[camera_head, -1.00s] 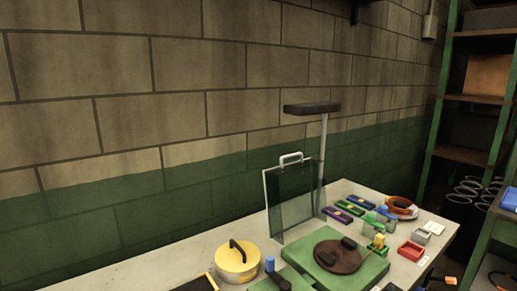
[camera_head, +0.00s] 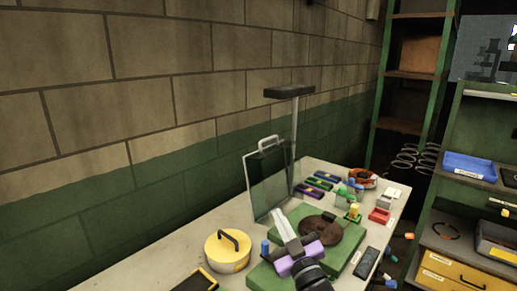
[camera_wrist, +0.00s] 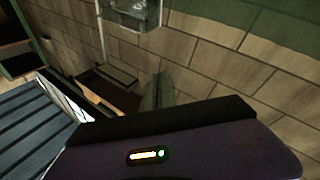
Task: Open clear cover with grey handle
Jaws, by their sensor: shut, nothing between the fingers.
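The clear cover (camera_head: 262,190) stands upright, slightly tilted, at the back of the green base (camera_head: 262,279). Its grey handle (camera_head: 268,142) is at the top edge. My gripper (camera_head: 280,218) has its pale fingers shut and empty, pointing up and left in front of the cover's lower part. A gap from the cover cannot be judged. A brown round plate (camera_head: 320,229) lies on the base, partly behind my purple gripper body. In the wrist view that dark purple body fills the bottom; the fingertips are not clear there.
A yellow round lid (camera_head: 227,253) with a black handle sits left on the table. A lamp (camera_head: 289,91) stands behind the cover. Several small coloured parts and a red tray (camera_head: 380,216) lie right. A shelf with a blue bin (camera_head: 470,166) stands further right.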

